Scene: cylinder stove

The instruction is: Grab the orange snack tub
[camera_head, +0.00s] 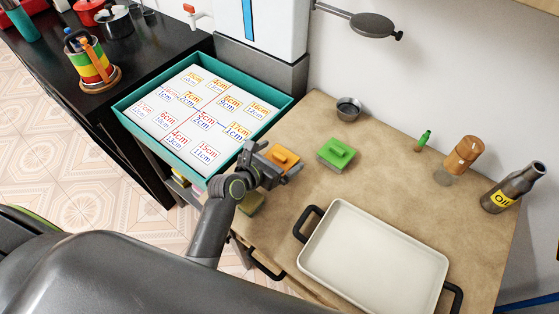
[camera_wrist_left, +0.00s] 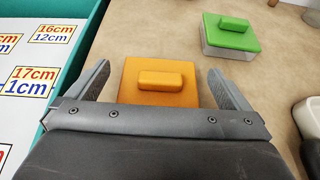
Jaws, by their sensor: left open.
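The orange snack tub (camera_head: 283,156) stands on the brown counter near the teal tray; only its orange lid with a raised grip shows well. In the left wrist view the orange tub (camera_wrist_left: 160,84) lies between the two fingers of my left gripper (camera_wrist_left: 167,88), with a gap on both sides. My left gripper (camera_head: 270,170) is open and partly covers the near side of the tub in the head view. The tub's lower body is hidden. My right gripper is not in view.
A green-lidded tub (camera_head: 336,152) stands to the right. The teal-rimmed tray (camera_head: 282,104) with number cards is close on the left. A white baking tray (camera_head: 375,258) with black handles, a small bowl (camera_head: 348,108) and an oil bottle (camera_head: 512,188) are on the counter.

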